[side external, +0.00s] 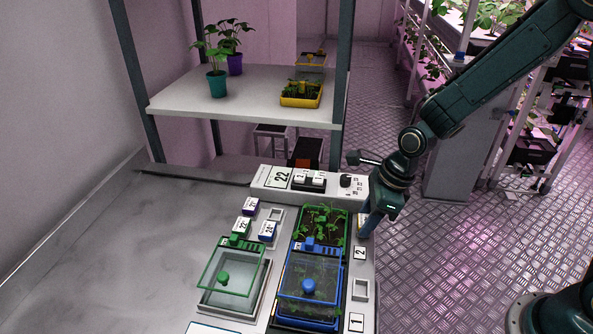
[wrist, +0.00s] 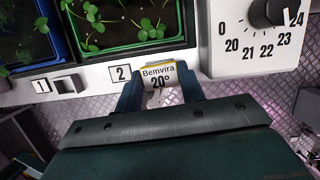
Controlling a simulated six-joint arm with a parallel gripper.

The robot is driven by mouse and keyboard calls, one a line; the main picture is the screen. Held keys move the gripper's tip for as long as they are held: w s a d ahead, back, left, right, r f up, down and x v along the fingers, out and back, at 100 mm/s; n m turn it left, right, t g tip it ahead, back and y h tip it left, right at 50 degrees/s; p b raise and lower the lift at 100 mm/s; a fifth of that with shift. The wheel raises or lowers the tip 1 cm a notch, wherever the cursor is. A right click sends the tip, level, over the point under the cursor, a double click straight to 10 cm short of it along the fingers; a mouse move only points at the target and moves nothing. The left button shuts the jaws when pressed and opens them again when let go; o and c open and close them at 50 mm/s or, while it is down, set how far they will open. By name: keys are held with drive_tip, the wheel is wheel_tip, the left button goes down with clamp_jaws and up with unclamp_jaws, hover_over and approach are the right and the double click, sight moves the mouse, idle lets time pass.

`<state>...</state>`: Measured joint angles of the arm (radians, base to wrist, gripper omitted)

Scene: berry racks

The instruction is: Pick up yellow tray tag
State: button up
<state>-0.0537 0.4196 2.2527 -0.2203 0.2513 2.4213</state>
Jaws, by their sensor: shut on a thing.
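The yellow tray tag (wrist: 158,76) is a white tag with a yellow top edge. It reads "Bemvira 20°". My gripper (wrist: 160,92) is shut on it, with one dark blue finger on each side, beside the label "2" (wrist: 121,73). In the side view my gripper (side external: 368,226) points down at the right edge of the station, next to the green tray (side external: 346,222) of seedlings. It mostly hides the tag there. I cannot tell whether the tag still sits in its holder.
A blue tray with a clear lid (side external: 310,287) stands in front of the green tray. An empty tag slot (side external: 361,290) is near label "1". A dial box (side external: 268,180) stands behind. Purple (side external: 250,206), green (side external: 241,226) and blue (side external: 267,231) tags stand at left. Bare table lies farther left.

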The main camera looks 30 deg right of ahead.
sight(361, 218)
drive_tip(key=shift+r, duration=0.15)
wheel_tip(361, 218, up, 20)
idle(0.6)
drive_tip(key=shift+w+a+f, duration=0.1)
drive_tip(key=shift+f, duration=0.15)
idle(0.3)
drive_tip(key=w+a+f, duration=0.4)
drive_tip(key=w+a, duration=0.2)
drive_tip(key=w, duration=0.1)
drive_tip(key=w+a+f, duration=0.4)
drive_tip(key=w+a, duration=0.2)
drive_tip(key=a, duration=0.1)
drive_tip(key=shift+w+a+f+m, duration=0.3)
drive_tip(key=shift+w+m, duration=0.1)
drive_tip(key=shift+f, duration=0.2)
drive_tip(key=shift+f, duration=5.1)
